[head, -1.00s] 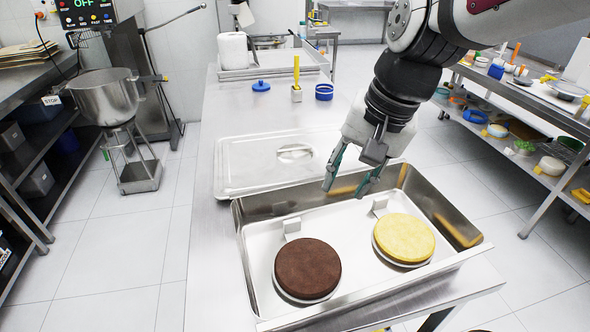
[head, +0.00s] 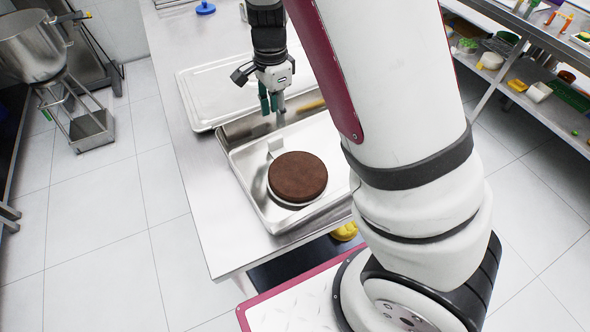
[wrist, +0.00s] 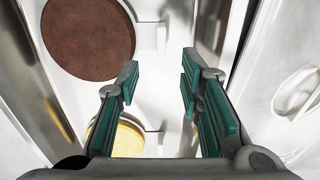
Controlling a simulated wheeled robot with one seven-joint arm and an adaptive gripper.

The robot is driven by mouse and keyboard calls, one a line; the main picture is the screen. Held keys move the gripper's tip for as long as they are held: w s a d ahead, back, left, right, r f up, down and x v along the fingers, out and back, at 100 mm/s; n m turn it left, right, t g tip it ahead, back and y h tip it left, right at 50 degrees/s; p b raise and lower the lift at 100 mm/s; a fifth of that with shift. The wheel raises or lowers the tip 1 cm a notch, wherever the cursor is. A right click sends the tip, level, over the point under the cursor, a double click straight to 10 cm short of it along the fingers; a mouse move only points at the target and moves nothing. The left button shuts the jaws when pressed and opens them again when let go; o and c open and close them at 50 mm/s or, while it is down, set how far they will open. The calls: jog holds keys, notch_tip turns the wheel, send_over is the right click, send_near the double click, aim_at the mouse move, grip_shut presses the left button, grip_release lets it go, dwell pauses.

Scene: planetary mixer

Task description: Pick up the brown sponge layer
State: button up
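The brown sponge layer (head: 298,177) is a round dark-brown disc on a pale round base, inside the shallow metal tray (head: 252,207). In the wrist view the brown sponge layer (wrist: 88,38) shows at the upper left, partly cut by the frame's top edge. My gripper (head: 272,103) is above the tray's far side, behind the sponge layer in the head view and apart from it. In the wrist view my gripper (wrist: 158,82) has its two green-padded fingers spread, with nothing between them.
A metal lid (head: 215,88) lies on the table behind the tray. Small metal tabs stand beside the discs.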

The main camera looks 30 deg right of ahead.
send_over(275, 138)
jog(key=f, duration=0.4)
jog(key=shift+s+d+f, duration=0.1)
jog(key=shift+d+f, duration=0.15)
jog(key=shift+a+f, duration=0.15)
jog(key=shift+f, duration=1.2)
jog(key=shift+a+f, duration=0.1)
jog(key=shift+f, duration=1.2)
jog(key=shift+c, duration=0.3)
grip_shut()
